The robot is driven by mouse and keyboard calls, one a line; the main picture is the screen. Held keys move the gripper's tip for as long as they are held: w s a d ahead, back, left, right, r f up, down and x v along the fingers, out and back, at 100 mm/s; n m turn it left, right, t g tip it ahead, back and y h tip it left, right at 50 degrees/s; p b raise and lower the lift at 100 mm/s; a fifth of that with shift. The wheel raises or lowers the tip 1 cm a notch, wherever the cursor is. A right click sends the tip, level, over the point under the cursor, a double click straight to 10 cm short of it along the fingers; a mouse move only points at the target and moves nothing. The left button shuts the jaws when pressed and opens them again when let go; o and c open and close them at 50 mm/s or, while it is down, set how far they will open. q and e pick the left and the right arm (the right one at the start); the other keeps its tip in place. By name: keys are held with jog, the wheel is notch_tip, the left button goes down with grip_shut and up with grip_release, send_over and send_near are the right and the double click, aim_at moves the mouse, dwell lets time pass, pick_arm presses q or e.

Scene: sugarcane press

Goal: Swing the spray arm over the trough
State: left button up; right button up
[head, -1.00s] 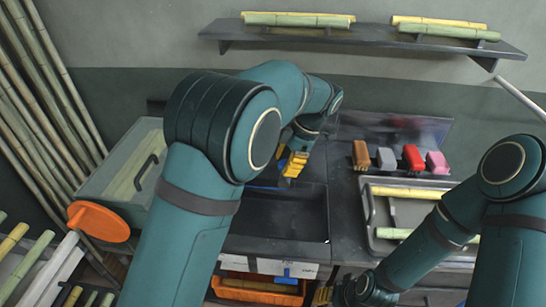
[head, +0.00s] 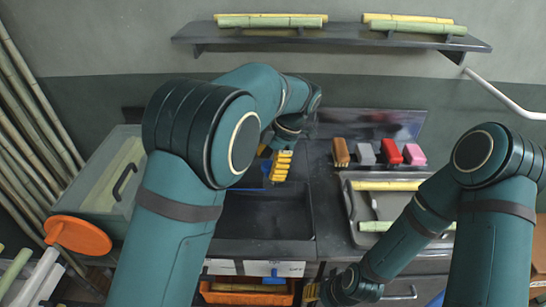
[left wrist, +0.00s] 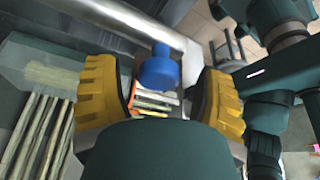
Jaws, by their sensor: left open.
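My left gripper (head: 275,164) is over the far part of the dark trough (head: 265,215). Its yellow fingers are apart with nothing clasped, and they also show in the left wrist view (left wrist: 160,100). Between and beyond them there is a blue knob-like piece (left wrist: 158,70) by a silver bar (left wrist: 130,22), which looks like the spray arm. I cannot tell whether a finger touches it. My left arm hides much of that area in the head view. My right gripper (head: 313,293) is low at the bottom, mostly hidden by its own wrist.
Several coloured brushes or blocks (head: 378,152) stand right of the trough, above a tray (head: 352,215) with cane. An orange disc handle (head: 78,236) and a lidded box (head: 112,180) are at left. An orange crate (head: 245,298) sits below. A wall shelf (head: 340,37) holds cane.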

pick_arm(q)
jog(key=v, duration=1.1)
jog(key=shift+r, duration=0.4)
jog(key=shift+d, duration=0.15)
